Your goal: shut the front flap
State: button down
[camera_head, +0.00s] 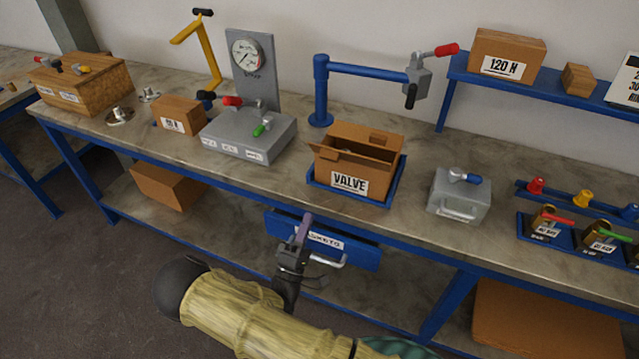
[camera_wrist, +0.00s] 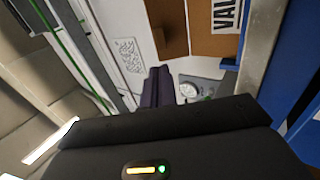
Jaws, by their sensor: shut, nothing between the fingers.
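The open cardboard box marked VALVE (camera_head: 348,181) sits in a blue tray (camera_head: 399,180) on the bench, in the middle of the head view. A flap stands raised at its back and another sticks out at its left. The front flap cannot be told clearly from the front wall. Part of the box (camera_wrist: 213,44) with its label shows at the top of the wrist view. My gripper (camera_head: 306,222) is shut and empty, pointing up in front of the bench edge, below and left of the box and apart from it. Its closed fingers show in the wrist view (camera_wrist: 158,86).
A blue drawer (camera_head: 362,255) hangs under the bench behind my gripper. The grey gauge stand (camera_head: 250,135) is left of the box, the blue jib arm (camera_head: 322,90) behind it, and a grey case (camera_head: 459,194) to its right. Bare bench top lies between them.

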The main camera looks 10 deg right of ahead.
jog(key=p+x, duration=0.5)
jog(key=x, duration=0.9)
jog(key=shift+r, duration=0.25)
